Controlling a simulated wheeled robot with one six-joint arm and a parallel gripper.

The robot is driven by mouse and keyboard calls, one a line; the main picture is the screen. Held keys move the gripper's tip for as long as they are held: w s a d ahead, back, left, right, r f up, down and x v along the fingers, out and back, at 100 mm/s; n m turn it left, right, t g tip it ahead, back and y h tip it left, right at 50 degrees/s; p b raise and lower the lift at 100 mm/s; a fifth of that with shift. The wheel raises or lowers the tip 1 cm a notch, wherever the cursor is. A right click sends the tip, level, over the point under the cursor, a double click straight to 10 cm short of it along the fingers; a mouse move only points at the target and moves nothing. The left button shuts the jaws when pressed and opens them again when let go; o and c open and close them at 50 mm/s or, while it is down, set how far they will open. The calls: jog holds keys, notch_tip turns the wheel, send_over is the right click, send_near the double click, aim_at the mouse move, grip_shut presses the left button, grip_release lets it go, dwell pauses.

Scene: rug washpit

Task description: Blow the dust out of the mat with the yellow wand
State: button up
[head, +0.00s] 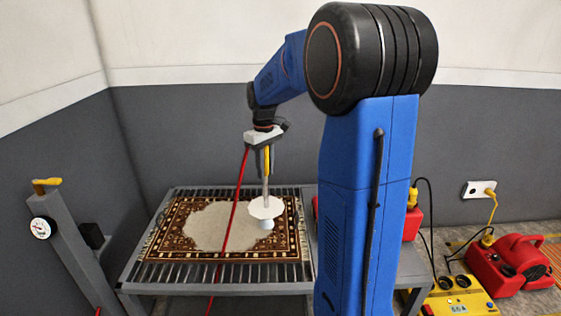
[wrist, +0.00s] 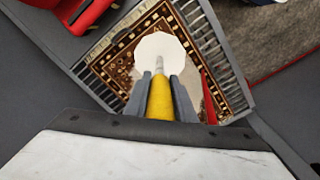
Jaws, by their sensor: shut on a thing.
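The mat (head: 173,230), brown with a cream patterned border, lies flat on a slatted metal rack. A large pale dusty patch (head: 205,228) covers its middle; the mat also shows in the wrist view (wrist: 118,72). My gripper (head: 264,146) is shut on the yellow wand (head: 266,162), which points down over the right part of the mat. In the wrist view the yellow wand (wrist: 160,100) sits between the two fingers. A white disc (head: 266,207) is near the wand's lower end and hides part of the mat. I cannot tell whether the tip touches the mat.
A red hose (head: 236,195) hangs from the wand across the mat. A post with a gauge (head: 41,228) and yellow lever (head: 46,182) stands at left. A red blower (head: 515,262) and yellow power box (head: 460,302) are at right. Grey walls stand behind the rack (head: 215,287).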

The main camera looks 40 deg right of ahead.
aim_at(265, 182)
jog(key=shift+d+f, duration=0.2)
jog(key=shift+f, duration=0.3)
notch_tip(265, 182, down, 4)
jog(key=shift+w, duration=0.1)
